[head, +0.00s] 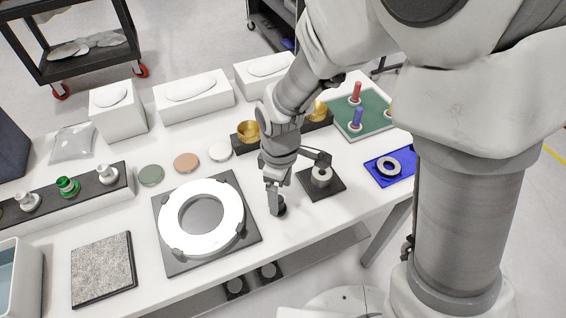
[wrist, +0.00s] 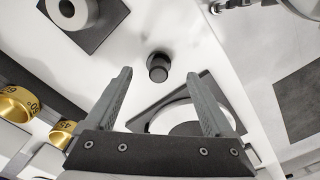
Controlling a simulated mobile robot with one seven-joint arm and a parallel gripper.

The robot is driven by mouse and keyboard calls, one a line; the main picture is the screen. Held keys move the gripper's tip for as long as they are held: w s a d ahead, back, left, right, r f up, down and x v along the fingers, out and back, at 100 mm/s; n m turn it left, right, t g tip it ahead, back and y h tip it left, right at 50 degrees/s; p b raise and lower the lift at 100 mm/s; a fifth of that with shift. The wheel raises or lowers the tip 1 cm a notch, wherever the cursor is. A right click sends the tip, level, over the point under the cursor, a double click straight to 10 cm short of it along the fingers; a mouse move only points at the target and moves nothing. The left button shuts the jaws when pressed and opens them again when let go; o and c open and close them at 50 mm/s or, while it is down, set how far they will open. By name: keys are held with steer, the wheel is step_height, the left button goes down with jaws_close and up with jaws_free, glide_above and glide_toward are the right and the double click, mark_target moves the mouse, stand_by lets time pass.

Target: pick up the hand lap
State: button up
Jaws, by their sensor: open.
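What looks like the hand lap is a small dark round piece with a knob (head: 281,209), standing on the white table between the ring fixture and a small black plate. In the wrist view the dark piece (wrist: 158,66) stands upright, ahead of and between the two fingers. My gripper (head: 274,207) points down beside it in the head view and partly covers it. In the wrist view my gripper (wrist: 159,73) is open with nothing between its fingers. Whether a finger touches the piece cannot be told.
A white ring (head: 179,217) on a dark square plate lies left of the gripper. A black plate with a grey ring (head: 321,177) is close on the right. Brass cups (head: 248,131) stand behind. A blue tray (head: 376,166) and green board (head: 374,122) lie further right.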

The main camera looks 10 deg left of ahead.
steer(key=shift+w+a+f, duration=0.1)
steer(key=shift+a+f, duration=0.1)
steer(key=shift+f, duration=1.2)
steer(key=shift+w+a+f, duration=0.1)
steer(key=shift+a+f, duration=0.1)
steer(key=shift+f, duration=1.2)
jaws_close()
